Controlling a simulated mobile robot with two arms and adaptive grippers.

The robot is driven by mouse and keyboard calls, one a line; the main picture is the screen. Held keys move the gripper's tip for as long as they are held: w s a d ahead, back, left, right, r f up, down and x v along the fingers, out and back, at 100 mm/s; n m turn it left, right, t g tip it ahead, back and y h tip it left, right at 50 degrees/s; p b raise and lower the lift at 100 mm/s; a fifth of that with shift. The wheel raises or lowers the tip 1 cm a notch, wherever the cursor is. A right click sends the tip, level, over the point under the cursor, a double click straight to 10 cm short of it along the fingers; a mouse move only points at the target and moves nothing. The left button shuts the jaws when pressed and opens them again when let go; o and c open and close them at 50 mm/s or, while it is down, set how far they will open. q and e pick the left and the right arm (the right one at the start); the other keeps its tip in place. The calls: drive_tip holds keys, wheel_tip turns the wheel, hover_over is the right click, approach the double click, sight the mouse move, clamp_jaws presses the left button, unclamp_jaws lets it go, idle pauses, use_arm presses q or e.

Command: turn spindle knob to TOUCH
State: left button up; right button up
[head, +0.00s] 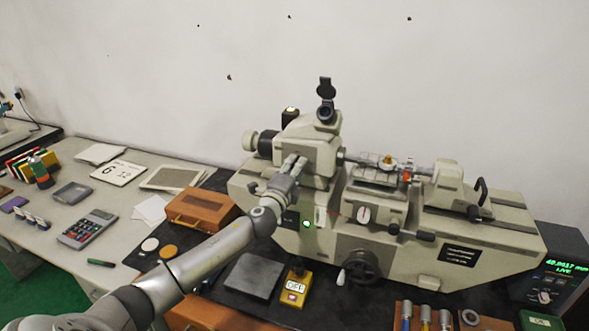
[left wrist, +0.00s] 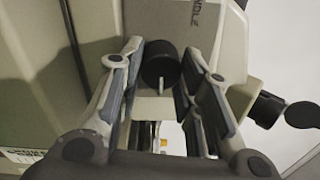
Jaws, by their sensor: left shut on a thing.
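The beige measuring machine (head: 400,235) stands on the dark bench top against the wall. My left gripper (head: 292,163) reaches up to the front of its left head block. In the left wrist view, the fingers of my left gripper (left wrist: 165,80) stand on both sides of the black spindle knob (left wrist: 160,64) and are shut on it. A label ending in "NDLE" shows just above the knob. The knob's setting cannot be read, and in the head view my gripper hides the knob. My right gripper is not in view.
A yellow box marked OFF (head: 294,287) and a grey plate (head: 253,277) lie in front. A green readout (head: 560,270) stands at the right. An eyepiece (head: 326,110) rises above the gripper.

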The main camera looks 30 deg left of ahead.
use_arm(q)
drive_tip(key=shift+f+m, duration=0.1)
drive_tip(key=shift+m, duration=0.3)
drive_tip(key=o, duration=1)
drive_tip(key=v, duration=1.2)
